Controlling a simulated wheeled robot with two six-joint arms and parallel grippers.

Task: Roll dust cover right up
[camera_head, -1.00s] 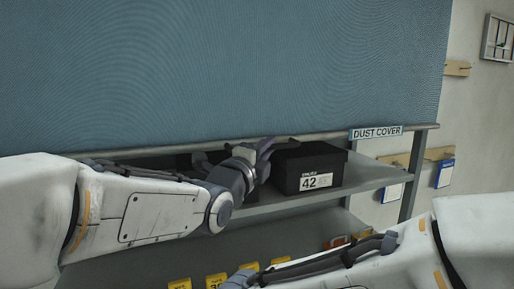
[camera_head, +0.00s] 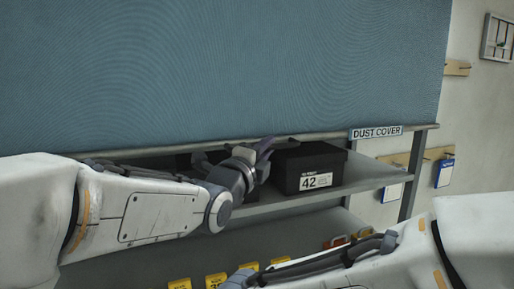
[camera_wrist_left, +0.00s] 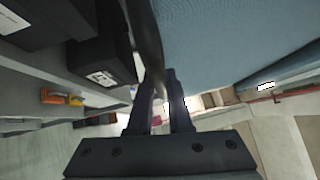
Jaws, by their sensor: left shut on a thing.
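The dust cover (camera_head: 220,65) is a large blue sheet hanging over the upper part of the rack, with a grey bar (camera_head: 310,137) along its lower edge and a "DUST COVER" label (camera_head: 376,132) at the bar's right. It also fills the upper right of the left wrist view (camera_wrist_left: 230,40). My left gripper (camera_head: 265,148) is at the bar, left of the label. In the left wrist view my left gripper (camera_wrist_left: 163,82) has its fingers closed around the dark bar (camera_wrist_left: 148,45). My right arm shows at the lower right, but its gripper is not visible.
A black shoe box (camera_head: 308,170) marked 42 stands on the grey shelf (camera_head: 370,177) just below the bar, close to my left gripper. Yellow number tags (camera_head: 215,281) line a lower shelf. Blue-and-white cards (camera_head: 445,172) hang on the wall at right.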

